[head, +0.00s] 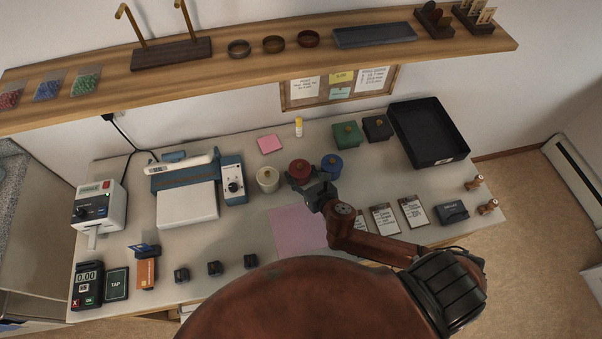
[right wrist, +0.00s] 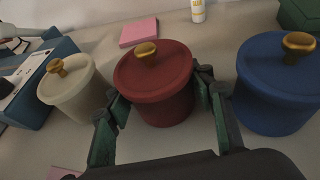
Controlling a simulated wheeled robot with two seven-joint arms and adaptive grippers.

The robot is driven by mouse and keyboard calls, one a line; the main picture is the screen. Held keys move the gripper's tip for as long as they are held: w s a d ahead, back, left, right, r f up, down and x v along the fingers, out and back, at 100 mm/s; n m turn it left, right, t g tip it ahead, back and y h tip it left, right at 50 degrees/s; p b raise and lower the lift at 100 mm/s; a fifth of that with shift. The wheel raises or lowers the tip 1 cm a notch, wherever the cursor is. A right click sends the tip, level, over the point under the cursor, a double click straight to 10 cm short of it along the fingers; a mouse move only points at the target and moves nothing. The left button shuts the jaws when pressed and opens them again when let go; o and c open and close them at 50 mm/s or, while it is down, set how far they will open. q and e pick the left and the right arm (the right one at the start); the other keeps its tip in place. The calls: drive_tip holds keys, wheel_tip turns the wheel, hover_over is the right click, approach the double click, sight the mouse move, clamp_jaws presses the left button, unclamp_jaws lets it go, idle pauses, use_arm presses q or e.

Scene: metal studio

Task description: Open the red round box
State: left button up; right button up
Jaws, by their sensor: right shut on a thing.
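The red round box (head: 299,170) stands on the table in the middle of the head view, with its lid on and a gold knob on top. In the right wrist view the red round box (right wrist: 158,85) is upright, its lid seated. My right gripper (head: 305,186) is shut on the body of the box, one finger on each side below the lid. The fingers partly hide the sides of the box. My left gripper is not in view.
A cream round box (head: 267,180) stands close on the left and a blue round box (head: 332,165) close on the right. Green (head: 347,134) and dark (head: 378,128) boxes stand behind. A pink sheet (head: 297,229) lies in front. A shelf (head: 270,60) overhangs the back.

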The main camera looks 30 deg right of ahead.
sight(301, 168)
drive_tip(key=shift+r+p, duration=0.3)
drive_tip(key=shift+r, duration=0.25)
wheel_tip(301, 168, up, 3)
drive_tip(key=shift+f+p, duration=0.15)
drive_tip(key=shift+p, duration=0.45)
drive_tip(key=w+d+r+p+v, duration=0.1)
drive_tip(key=r+p+v, duration=0.2)
drive_tip(key=v, duration=1.3)
drive_tip(key=shift+d, duration=0.25)
drive_tip(key=shift+r, duration=0.1)
drive_tip(key=o, duration=0.5)
drive_tip(key=c, duration=1)
